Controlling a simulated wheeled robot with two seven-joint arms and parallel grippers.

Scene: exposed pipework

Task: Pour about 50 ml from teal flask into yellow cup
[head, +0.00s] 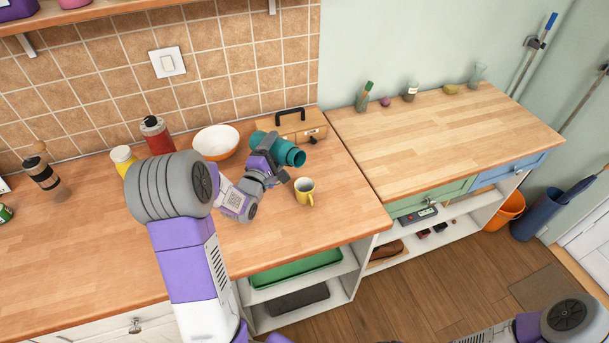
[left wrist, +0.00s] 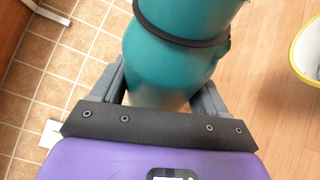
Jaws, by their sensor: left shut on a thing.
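My left gripper (head: 268,158) is shut on the teal flask (head: 290,153). The flask is tilted over nearly to lying, its open mouth facing right, above the wooden counter. In the left wrist view the flask (left wrist: 178,55) sits between the two fingers, with a dark band around it. The yellow cup (head: 306,193) stands upright on the counter, below and slightly right of the flask's mouth in the picture, apart from it. The cup's rim (left wrist: 297,62) shows at the right edge of the left wrist view. I see no liquid stream. My right gripper is out of view.
A white-and-orange bowl (head: 216,142) and a wooden box with a black handle (head: 299,126) stand behind the flask.

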